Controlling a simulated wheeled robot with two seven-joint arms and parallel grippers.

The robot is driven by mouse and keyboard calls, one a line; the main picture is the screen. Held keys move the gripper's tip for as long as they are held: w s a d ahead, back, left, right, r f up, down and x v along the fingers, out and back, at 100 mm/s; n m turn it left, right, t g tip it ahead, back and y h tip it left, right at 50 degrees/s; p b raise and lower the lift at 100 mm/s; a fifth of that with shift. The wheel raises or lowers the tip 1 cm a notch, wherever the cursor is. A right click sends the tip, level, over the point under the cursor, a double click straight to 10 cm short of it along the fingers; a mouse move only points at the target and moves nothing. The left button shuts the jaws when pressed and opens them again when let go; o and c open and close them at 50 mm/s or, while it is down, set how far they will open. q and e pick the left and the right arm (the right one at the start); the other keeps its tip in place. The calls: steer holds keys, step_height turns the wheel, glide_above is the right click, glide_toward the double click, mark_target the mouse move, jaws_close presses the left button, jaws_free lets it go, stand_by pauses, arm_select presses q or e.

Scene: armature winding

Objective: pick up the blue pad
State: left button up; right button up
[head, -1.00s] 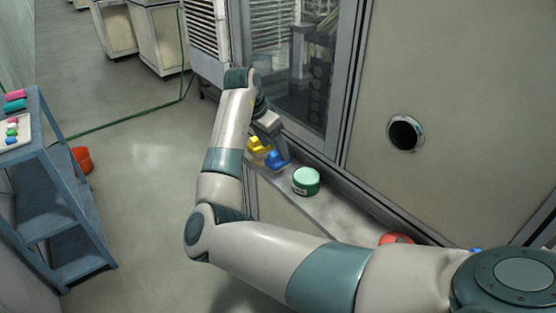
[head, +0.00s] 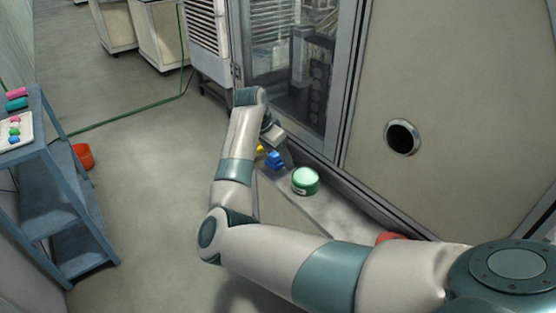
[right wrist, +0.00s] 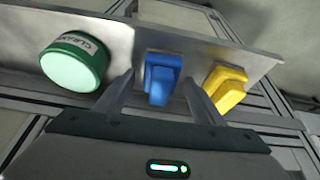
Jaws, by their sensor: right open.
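The blue pad (right wrist: 162,80) sits on the grey metal ledge of the machine. In the right wrist view it lies between and just beyond the two fingers of my right gripper (right wrist: 160,97), which is open and empty. In the head view the blue pad (head: 274,160) shows small beside the wrist of my right arm. My right gripper (head: 280,150) is partly hidden there, and its fingers are hard to make out. My left gripper is not in view.
A yellow block (right wrist: 226,88) and a round green-topped container (right wrist: 76,62) stand on either side of the blue pad on the ledge (head: 335,212). A red object (head: 392,238) is farther along. A blue shelf cart (head: 55,190) and a red bucket (head: 83,156) stand left.

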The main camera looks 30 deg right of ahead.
steer(key=c, duration=1.2)
steer(key=shift+r, duration=0.15)
steer(key=shift+r+b, duration=0.35)
steer(key=shift+r, duration=0.2)
step_height(320, 180, up, 8)
steer(key=shift+f+b, duration=0.25)
steer(key=shift+b, duration=1)
steer(key=shift+r, duration=0.6)
steer(key=o, duration=0.4)
steer(key=c, duration=0.4)
